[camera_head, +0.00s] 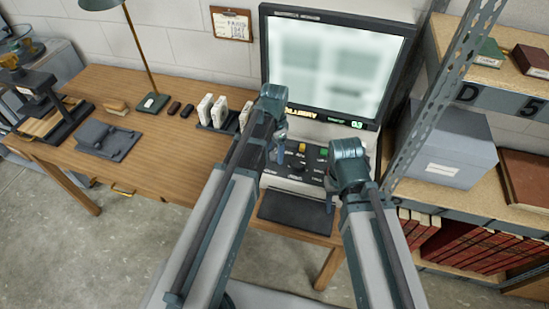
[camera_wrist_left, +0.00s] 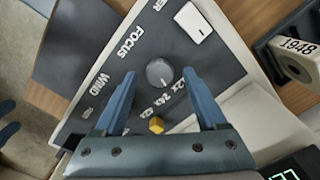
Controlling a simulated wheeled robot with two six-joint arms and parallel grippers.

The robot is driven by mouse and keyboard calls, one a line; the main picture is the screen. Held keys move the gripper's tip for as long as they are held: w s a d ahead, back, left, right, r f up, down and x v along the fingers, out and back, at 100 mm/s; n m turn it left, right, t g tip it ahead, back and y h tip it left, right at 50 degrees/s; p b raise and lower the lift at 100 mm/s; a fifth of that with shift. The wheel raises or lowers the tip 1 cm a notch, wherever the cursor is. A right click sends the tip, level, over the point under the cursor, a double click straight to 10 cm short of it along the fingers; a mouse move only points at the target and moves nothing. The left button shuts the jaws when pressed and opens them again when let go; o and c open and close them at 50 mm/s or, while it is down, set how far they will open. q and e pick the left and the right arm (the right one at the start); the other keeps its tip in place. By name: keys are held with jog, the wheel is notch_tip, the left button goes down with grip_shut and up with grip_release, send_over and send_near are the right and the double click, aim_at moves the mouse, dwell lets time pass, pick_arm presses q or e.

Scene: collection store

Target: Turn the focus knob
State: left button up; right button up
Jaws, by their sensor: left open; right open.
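The film reader (camera_head: 331,65) stands on the wooden desk with its screen lit and blurred. Its dark control panel (camera_head: 308,170) is below the screen. In the left wrist view a round grey knob (camera_wrist_left: 159,73) with a white pointer line sits near the word FOCUS. My left gripper (camera_wrist_left: 160,74) is open, its two blue fingers on either side of the knob in the picture. I cannot tell if they touch it. In the head view my left gripper (camera_head: 279,150) is over the panel's left part. My right gripper (camera_head: 331,195) is open at the panel's right side.
The panel also has a yellow knob (camera_wrist_left: 156,126) and a white button (camera_wrist_left: 194,22). A dark flat pad (camera_head: 295,211) lies in front. White film boxes (camera_head: 212,110) stand left of the reader. A metal shelf post (camera_head: 440,100) rises close on the right.

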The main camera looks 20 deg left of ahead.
pick_arm(q)
jog(key=shift+f, duration=0.4)
pick_arm(e)
jog(key=shift+f, duration=0.45)
pick_arm(q)
grip_shut()
jog(key=shift+n, duration=0.4)
jog(key=n, duration=0.3)
jog(key=shift+n, duration=2)
